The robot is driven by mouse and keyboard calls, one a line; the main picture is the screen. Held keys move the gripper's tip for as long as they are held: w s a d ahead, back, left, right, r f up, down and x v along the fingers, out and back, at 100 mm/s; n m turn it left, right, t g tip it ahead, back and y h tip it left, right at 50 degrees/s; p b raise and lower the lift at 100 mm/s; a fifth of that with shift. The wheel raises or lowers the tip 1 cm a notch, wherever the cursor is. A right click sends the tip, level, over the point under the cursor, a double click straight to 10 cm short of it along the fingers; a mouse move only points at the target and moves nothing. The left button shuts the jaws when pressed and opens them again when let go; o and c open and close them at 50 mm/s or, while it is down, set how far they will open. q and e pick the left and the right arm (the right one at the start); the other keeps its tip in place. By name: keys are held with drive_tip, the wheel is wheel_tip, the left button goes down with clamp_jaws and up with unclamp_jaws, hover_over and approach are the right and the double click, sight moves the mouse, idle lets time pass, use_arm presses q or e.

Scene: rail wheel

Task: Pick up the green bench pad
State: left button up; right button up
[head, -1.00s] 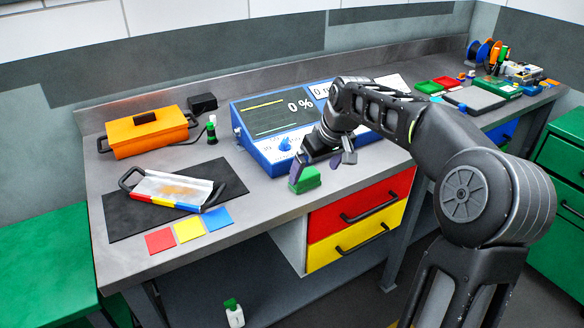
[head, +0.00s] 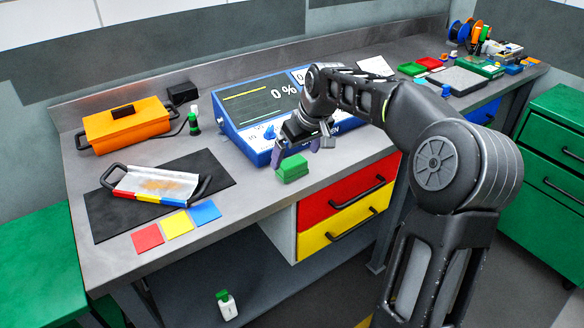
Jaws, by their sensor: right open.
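My right gripper (head: 297,153) is just above and behind the pad, pointing down. Its jaws are open and apart, with nothing between them that I can see. One finger is near the pad's left back corner; I cannot tell if it touches. My left gripper is not in view.
The blue display unit (head: 262,110) stands close behind my right gripper. Red, yellow and blue squares (head: 178,224) and a black mat (head: 103,222) with a handled tray lie to the left. An orange case (head: 125,127) is at the back left.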

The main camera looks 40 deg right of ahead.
sight(293, 162)
drive_tip(key=p+x, duration=0.1)
drive_tip(key=x, duration=0.4)
drive_tip(key=shift+w+f, duration=0.1)
drive_tip(key=shift+c, duration=0.5)
drive_tip(key=c, duration=1.4)
